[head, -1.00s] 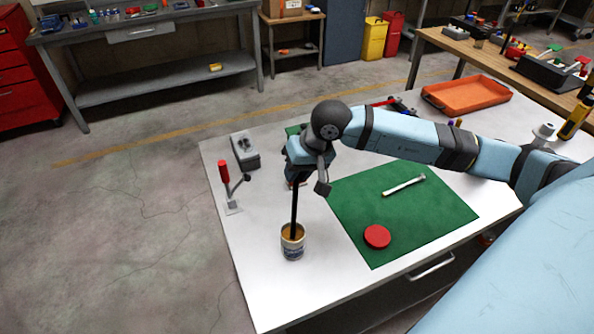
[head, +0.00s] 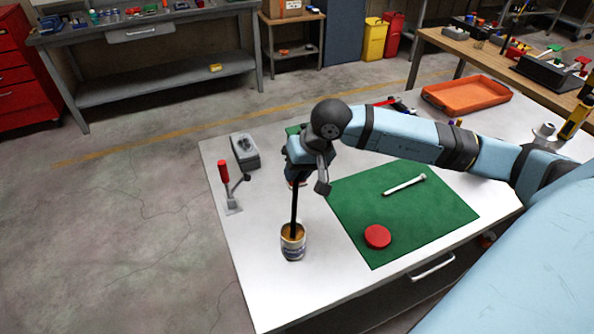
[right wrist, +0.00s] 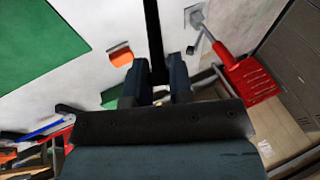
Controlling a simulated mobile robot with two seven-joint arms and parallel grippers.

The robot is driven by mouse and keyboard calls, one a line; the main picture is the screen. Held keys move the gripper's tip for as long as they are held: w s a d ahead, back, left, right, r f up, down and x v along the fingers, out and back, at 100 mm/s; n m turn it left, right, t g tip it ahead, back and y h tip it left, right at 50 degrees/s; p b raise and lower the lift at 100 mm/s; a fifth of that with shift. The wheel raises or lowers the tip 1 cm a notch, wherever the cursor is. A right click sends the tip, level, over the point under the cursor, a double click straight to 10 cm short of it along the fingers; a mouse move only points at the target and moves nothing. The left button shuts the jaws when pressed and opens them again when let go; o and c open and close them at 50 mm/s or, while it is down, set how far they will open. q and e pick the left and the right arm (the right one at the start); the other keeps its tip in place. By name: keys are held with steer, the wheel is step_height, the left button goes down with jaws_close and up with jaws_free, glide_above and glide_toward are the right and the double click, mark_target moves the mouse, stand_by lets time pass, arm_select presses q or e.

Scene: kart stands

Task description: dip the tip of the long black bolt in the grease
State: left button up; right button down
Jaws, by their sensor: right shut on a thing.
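My right gripper (head: 297,180) is shut on the long black bolt (head: 294,207) and holds it upright, pointing down, above the left part of the white table. The grease tin (head: 293,250) is an open can with an amber inside and a pale label. The bolt's lower end is at the tin's mouth and seems to reach inside; how deep is hidden. In the right wrist view the black bolt (right wrist: 153,40) runs up from between the gripper's fingers (right wrist: 160,78). My left gripper is not in view.
A green mat (head: 400,215) holds a silver bolt (head: 404,185) and a red round lid (head: 377,237). A red-handled clamp (head: 225,180) and a grey block (head: 245,151) stand left of the arm. An orange tray (head: 466,95) lies at the back right.

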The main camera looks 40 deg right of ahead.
steer(key=shift+f+b, duration=0.15)
steer(key=shift+b, duration=0.2)
stand_by(0.8)
stand_by(0.5)
steer(key=shift+r+p, duration=1)
steer(key=shift+r, duration=2.6)
